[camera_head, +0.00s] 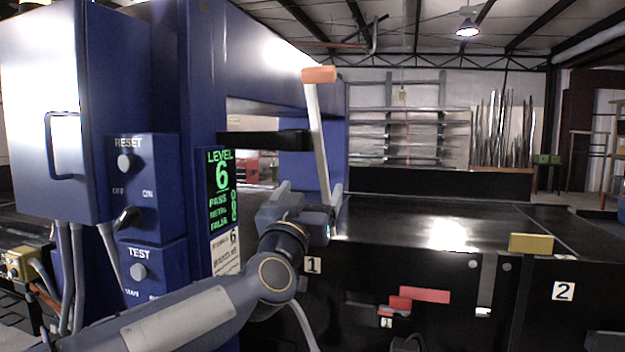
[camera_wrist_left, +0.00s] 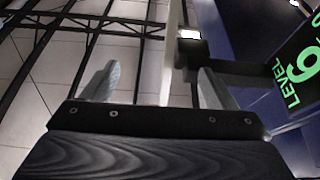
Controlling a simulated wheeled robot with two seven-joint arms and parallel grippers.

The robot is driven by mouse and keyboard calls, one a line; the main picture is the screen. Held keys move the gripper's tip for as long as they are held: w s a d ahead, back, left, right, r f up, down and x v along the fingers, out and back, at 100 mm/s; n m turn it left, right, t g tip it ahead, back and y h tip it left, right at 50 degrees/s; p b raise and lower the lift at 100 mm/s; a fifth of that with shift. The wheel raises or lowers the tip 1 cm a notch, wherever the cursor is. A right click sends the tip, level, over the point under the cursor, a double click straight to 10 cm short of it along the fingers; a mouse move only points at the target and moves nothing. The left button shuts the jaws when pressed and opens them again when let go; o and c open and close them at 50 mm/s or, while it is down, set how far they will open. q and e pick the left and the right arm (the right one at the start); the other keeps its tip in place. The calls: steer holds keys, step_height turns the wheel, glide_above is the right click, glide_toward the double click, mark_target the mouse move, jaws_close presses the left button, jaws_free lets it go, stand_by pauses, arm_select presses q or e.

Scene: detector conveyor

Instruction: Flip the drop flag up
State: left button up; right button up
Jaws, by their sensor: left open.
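A pale bar with an orange end (camera_head: 319,75) stands nearly upright at the conveyor's near edge, leaning slightly left at the top. No label marks it, so I cannot tell for sure that it is the drop flag. My left gripper (camera_head: 326,212) is at the bar's lower part, and it hides part of the base. In the left wrist view the gripper (camera_wrist_left: 158,85) is open, and the pale bar (camera_wrist_left: 175,50) passes between or just beyond its fingers, closer to the right finger. Contact cannot be told. My right gripper is not in view.
A blue cabinet with RESET and TEST controls (camera_head: 138,205) and a green-lettered display (camera_head: 221,188) stands left. The black conveyor (camera_head: 400,222) runs right. Space above the belt is clear.

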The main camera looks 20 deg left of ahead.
arm_select(q)
steer(key=p+x, duration=0.1)
steer(key=x, duration=0.2)
steer(key=shift+w+r, duration=0.1)
steer(key=shift+w, duration=0.1)
jaws_close()
stand_by(0.4)
stand_by(0.9)
jaws_free()
stand_by(0.4)
